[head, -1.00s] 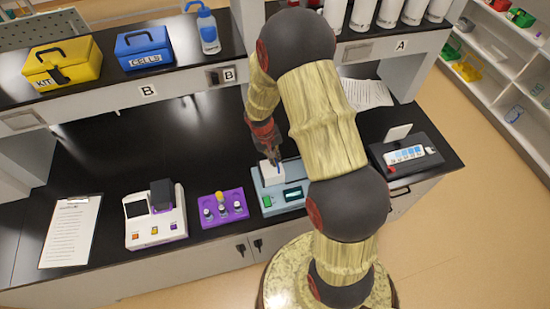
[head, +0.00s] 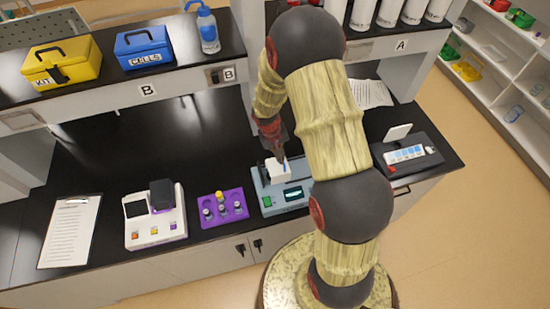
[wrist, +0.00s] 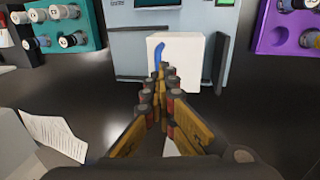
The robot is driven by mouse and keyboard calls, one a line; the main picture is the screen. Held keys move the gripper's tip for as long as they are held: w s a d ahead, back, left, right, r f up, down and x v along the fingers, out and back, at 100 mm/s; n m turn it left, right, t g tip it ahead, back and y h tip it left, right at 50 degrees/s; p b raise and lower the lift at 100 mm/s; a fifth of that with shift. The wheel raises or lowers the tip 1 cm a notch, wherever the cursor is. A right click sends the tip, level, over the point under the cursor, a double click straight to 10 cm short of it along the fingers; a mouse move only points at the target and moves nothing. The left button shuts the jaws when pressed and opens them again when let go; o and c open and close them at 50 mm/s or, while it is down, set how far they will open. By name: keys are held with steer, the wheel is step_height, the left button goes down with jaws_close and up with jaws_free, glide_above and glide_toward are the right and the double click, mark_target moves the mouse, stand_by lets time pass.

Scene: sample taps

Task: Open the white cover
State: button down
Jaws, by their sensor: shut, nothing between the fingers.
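The white cover (head: 279,172) is a small white block shape on the blue-grey device (head: 270,205) on the black bench. In the wrist view the cover (wrist: 190,70) carries a blue curved mark or tab (wrist: 159,50). My gripper (head: 283,161) is at the cover's far edge in the head view. In the wrist view my gripper (wrist: 161,70) is shut, its fingertips in front of the cover beside the blue tab. I cannot tell whether they touch. The far side of the cover is partly hidden by the fingers.
A purple rack with vials (head: 223,208) stands left of the device, with a white analyser (head: 155,218) beyond it. A teal rack (wrist: 65,35) shows in the wrist view. A dark tray with a white strip (head: 405,155) lies right. The bench behind is mostly clear.

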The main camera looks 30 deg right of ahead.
steer(key=s+d, duration=0.2)
steer(key=d, duration=0.4)
steer(key=shift+s+d+f+b, duration=0.15)
steer(key=shift+f+b, duration=0.1)
steer(key=shift+b, duration=0.15)
steer(key=c, duration=2.3)
jaws_free()
steer(key=o, duration=0.3)
steer(key=shift+o, duration=0.2)
steer(key=shift+r, duration=0.1)
step_height(320, 180, up, 12)
steer(key=a, duration=0.2)
steer(key=shift+w, duration=0.45)
steer(key=shift+a, duration=0.1)
